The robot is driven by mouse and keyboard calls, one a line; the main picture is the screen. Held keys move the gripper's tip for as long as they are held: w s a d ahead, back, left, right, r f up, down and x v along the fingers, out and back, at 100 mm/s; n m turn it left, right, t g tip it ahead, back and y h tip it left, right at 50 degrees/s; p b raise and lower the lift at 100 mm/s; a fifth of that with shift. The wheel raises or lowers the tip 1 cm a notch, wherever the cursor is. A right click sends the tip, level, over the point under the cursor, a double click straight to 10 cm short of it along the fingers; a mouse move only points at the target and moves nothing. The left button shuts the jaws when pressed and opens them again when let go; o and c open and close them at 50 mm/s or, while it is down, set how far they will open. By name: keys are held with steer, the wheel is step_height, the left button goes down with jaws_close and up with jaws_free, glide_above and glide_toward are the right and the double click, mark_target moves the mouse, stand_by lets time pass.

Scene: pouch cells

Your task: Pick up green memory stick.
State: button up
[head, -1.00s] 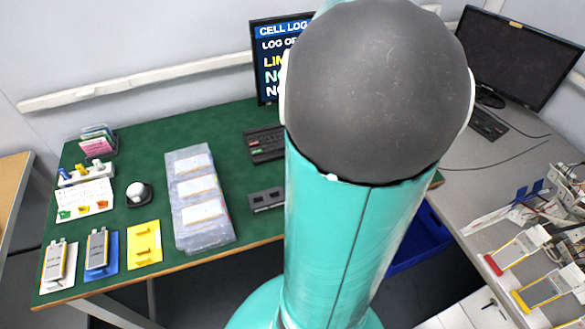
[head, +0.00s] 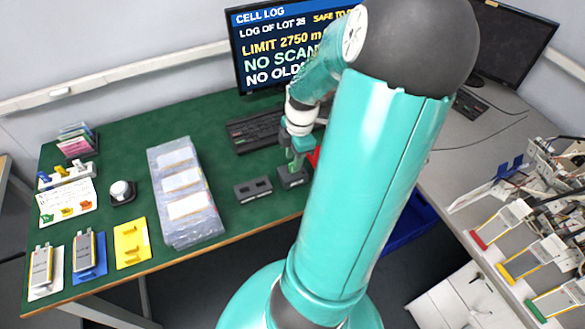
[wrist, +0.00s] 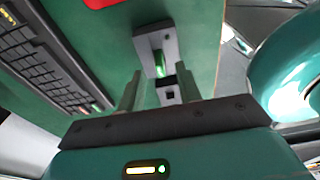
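The green memory stick (wrist: 161,67) shows in the wrist view, standing at a small grey and black block (wrist: 146,40) on the green table. My gripper (wrist: 159,72) is open, with one finger on each side of the stick in that view. I cannot tell whether the fingers reach down to it, and I see no contact. In the head view my gripper (head: 295,160) points down just above the dark block (head: 291,178), near the table's front edge. The stick cannot be told apart from the fingers there.
A keyboard (head: 258,131) and a log screen (head: 284,50) stand behind. A second dark block (head: 253,190) lies to the left. A red item (head: 313,157) sits just right of my gripper.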

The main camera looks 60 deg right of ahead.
steer(key=shift+f, duration=0.5)
jaws_close()
